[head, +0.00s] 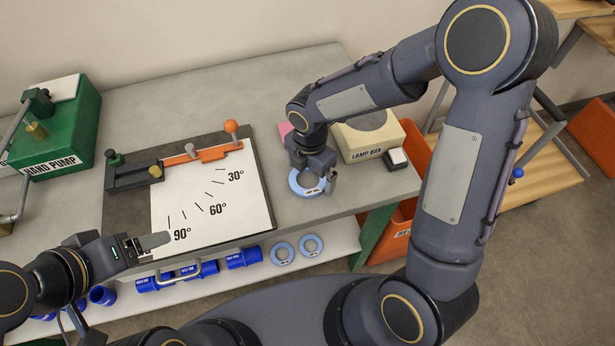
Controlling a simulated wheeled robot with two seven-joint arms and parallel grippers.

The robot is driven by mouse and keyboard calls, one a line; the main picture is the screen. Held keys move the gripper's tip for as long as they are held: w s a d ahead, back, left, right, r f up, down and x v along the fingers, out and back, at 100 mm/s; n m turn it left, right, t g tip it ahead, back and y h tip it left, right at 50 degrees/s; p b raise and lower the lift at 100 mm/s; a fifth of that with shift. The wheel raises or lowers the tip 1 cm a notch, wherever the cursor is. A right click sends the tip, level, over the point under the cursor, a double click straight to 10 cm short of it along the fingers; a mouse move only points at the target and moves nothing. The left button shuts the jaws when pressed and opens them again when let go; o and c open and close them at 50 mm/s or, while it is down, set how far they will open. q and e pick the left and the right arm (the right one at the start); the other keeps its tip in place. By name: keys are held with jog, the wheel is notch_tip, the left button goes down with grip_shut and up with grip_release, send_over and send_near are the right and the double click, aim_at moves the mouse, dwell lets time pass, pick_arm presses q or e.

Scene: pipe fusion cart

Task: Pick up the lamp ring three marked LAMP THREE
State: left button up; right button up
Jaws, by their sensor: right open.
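A light blue lamp ring (296,186) lies on the grey cart top, near its front edge. Its label is small and partly covered, so I cannot read it surely as LAMP THREE. My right gripper (324,184) is open and points down over this ring, at its right side. I cannot tell whether its fingers touch the ring. Two more light blue rings, a left one (275,257) and a right one (303,251), are on the lower shelf. My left gripper (154,243) is in front of the angle board, seen side-on, so its opening is unclear.
The cream LAMP BOX (370,152) stands just behind and right of the ring. The angle board (225,205) with its orange arm lies left of it. The green HAND PUMP (72,125) is far left. Several blue sleeves (243,258) lie on the lower shelf (335,243).

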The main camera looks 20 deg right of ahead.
jog(key=shift+f, duration=0.25)
jog(key=c, duration=0.9)
jog(key=shift+r, duration=0.1)
